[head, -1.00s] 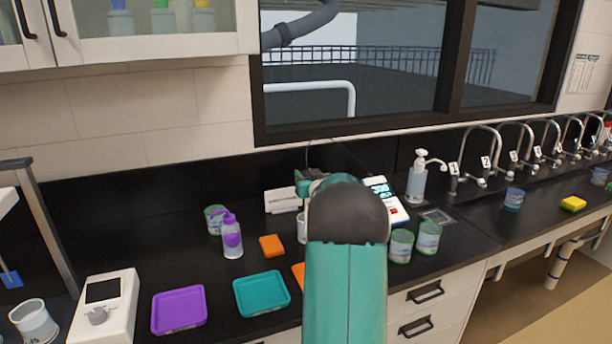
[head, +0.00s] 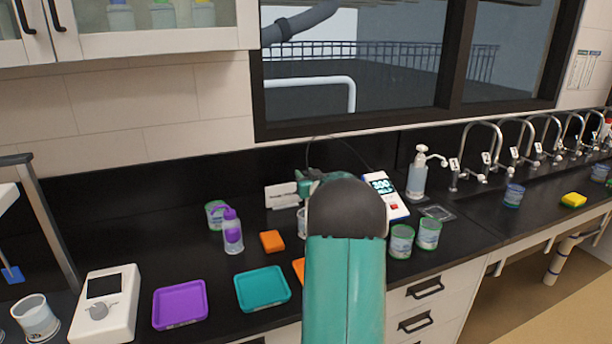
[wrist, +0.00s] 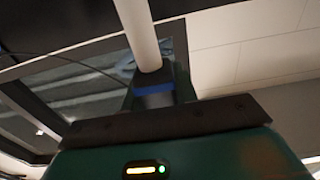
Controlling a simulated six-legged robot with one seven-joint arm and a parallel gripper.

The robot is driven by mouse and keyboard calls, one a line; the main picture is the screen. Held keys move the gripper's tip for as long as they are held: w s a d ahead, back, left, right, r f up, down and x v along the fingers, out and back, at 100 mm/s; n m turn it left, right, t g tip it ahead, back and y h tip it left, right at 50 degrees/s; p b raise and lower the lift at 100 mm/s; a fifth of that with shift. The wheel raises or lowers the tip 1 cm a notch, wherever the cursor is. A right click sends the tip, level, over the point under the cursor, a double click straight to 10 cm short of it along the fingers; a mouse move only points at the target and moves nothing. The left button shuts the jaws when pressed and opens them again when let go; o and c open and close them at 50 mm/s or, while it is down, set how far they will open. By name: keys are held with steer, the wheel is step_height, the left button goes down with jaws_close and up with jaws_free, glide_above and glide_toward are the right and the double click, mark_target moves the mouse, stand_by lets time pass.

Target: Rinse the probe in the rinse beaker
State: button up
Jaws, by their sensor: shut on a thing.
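My gripper (head: 308,182) is mostly hidden behind my arm in the head view, above the counter near the white meter (head: 394,205). In the wrist view, a pale rod with a blue band, which looks like the probe (wrist: 145,35), stands between my dark gripper parts (wrist: 153,92), and my gripper is shut on it. The probe's tip is hidden. A clear beaker (head: 301,222), possibly the rinse beaker, shows partly at the left edge of my arm, below the gripper. I cannot tell whether the probe is inside it.
Teal (head: 262,289) and purple (head: 180,305) trays lie in front. Two green-rimmed jars (head: 401,242) stand right of my arm. A thin cable arcs behind my gripper.

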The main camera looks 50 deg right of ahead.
step_height(320, 180, down, 7)
stand_by(1.3)
steer(key=shift+w+d, duration=0.25)
steer(key=shift+w, duration=0.05)
stand_by(0.5)
steer(key=shift+s+a, duration=0.1)
steer(key=shift+a, duration=0.45)
steer(key=shift+s, duration=0.2)
steer(key=shift+s+d, duration=0.1)
steer(key=shift+s, duration=0.3)
steer(key=shift+w+d, duration=0.25)
steer(key=shift+w, duration=0.1)
stand_by(0.6)
